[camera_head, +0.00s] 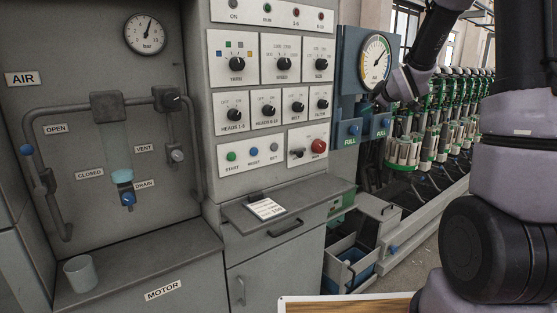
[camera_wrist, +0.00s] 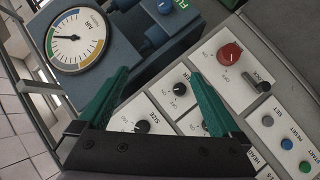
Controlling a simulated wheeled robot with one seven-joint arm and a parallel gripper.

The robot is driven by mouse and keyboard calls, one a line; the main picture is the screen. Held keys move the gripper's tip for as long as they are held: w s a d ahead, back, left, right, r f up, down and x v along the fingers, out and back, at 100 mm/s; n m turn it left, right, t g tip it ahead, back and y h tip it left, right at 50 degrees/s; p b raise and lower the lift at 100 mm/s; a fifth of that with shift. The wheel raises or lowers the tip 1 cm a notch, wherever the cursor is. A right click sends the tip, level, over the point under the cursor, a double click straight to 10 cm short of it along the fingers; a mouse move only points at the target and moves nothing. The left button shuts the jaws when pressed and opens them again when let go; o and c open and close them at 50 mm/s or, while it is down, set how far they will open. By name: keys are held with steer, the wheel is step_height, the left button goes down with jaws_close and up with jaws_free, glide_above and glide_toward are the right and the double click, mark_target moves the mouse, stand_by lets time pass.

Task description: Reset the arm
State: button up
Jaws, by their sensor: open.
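My gripper (camera_wrist: 158,76) shows in the wrist view as two teal fingers spread apart, with nothing between them. Beyond them is the control panel (camera_wrist: 225,90), tilted in that view, with the SIZE knob (camera_wrist: 142,127) and another black knob (camera_wrist: 180,90) near the fingers. In the head view my arm (camera_head: 425,50) reaches down from the upper right, and its wrist end is in front of or beside the round air gauge (camera_head: 375,62). The fingers cannot be made out clearly there. I cannot tell whether they touch the panel.
A red knob (camera_head: 318,146) and several black knobs are on the panel. A small shelf with a white card (camera_head: 267,208) juts out below it. Open bins (camera_head: 349,262) stand lower right. A grey cup (camera_head: 81,273) sits on the left ledge. The winder row (camera_head: 440,120) runs behind my arm.

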steer(key=s+a+r+m+g, duration=0.1)
steer(key=s+m, duration=0.4)
steer(key=s, duration=0.7)
steer(key=s+a+r+m+g+y, duration=0.1)
steer(key=s+a+r+m+g, duration=0.1)
steer(key=s, duration=1.1)
steer(key=s+a+r+m+g, duration=0.1)
steer(key=s+a+m+g, duration=0.3)
steer(key=s, duration=0.9)
steer(key=a+m, duration=0.1)
steer(key=m, duration=0.2)
steer(key=shift+r+m+y, duration=0.3)
steer(key=shift+m, duration=0.1)
